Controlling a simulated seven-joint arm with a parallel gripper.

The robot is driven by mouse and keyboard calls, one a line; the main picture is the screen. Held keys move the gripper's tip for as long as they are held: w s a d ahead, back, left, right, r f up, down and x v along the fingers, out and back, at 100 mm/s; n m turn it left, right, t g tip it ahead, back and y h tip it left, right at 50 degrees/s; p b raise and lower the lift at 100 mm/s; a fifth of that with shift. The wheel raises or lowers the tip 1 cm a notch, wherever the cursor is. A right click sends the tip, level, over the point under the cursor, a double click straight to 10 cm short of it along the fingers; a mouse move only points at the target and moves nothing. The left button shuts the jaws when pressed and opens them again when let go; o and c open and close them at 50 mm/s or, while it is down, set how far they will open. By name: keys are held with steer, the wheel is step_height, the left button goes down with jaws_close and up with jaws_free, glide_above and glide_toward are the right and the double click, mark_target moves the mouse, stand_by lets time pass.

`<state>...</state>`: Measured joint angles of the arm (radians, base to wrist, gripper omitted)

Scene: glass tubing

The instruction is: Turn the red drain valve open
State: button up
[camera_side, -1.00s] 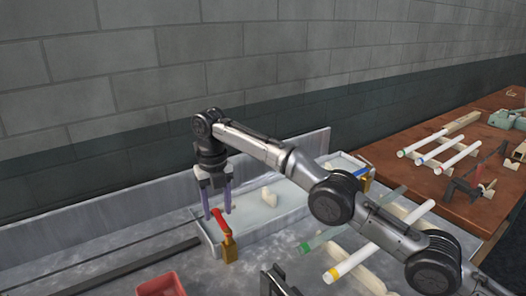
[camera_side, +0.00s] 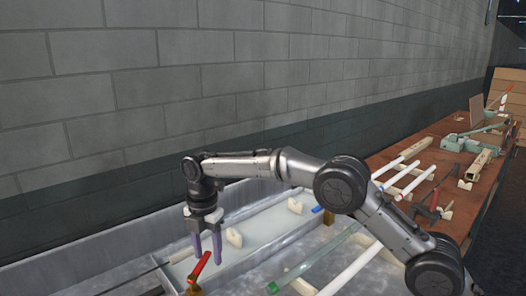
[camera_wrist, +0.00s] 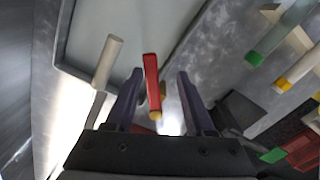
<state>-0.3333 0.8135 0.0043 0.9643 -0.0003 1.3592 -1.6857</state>
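The red drain valve handle (camera_side: 199,267) slopes upward on a brass body (camera_side: 193,292) at the near end of the pale tray, at the bottom of the side view. In the wrist view the red handle (camera_wrist: 152,82) lies between the two purple fingers in the picture, with brass showing below it. My gripper (camera_side: 207,254) points down with its fingers apart, its tips close to the upper end of the handle. In the wrist view my gripper (camera_wrist: 161,76) is open, with gaps on both sides of the handle. I cannot tell whether any finger touches it.
The tray (camera_wrist: 85,74) has a raised rim, and a cream cylinder (camera_wrist: 107,62) stands left of the handle. Glass tubes with green (camera_wrist: 254,59) and yellow (camera_wrist: 282,85) ends lie to the right. A red bin (camera_wrist: 303,150) is at lower right. A wall (camera_side: 120,110) stands behind.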

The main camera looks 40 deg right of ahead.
steer(key=s+d+r+m, duration=0.1)
steer(key=s+r+m, duration=0.15)
steer(key=r, duration=0.55)
steer(key=s+r+m, duration=0.1)
steer(key=r+m, duration=0.2)
steer(key=r, duration=0.4)
steer(key=s+d+r+t, duration=0.1)
steer(key=s+d+r, duration=0.2)
steer(key=r, duration=0.2)
steer(key=s+d+r+m+t, duration=0.1)
steer(key=s+d+r, duration=0.2)
steer(key=r, duration=0.3)
steer(key=shift+s+d, duration=0.3)
steer(key=shift+d, duration=0.45)
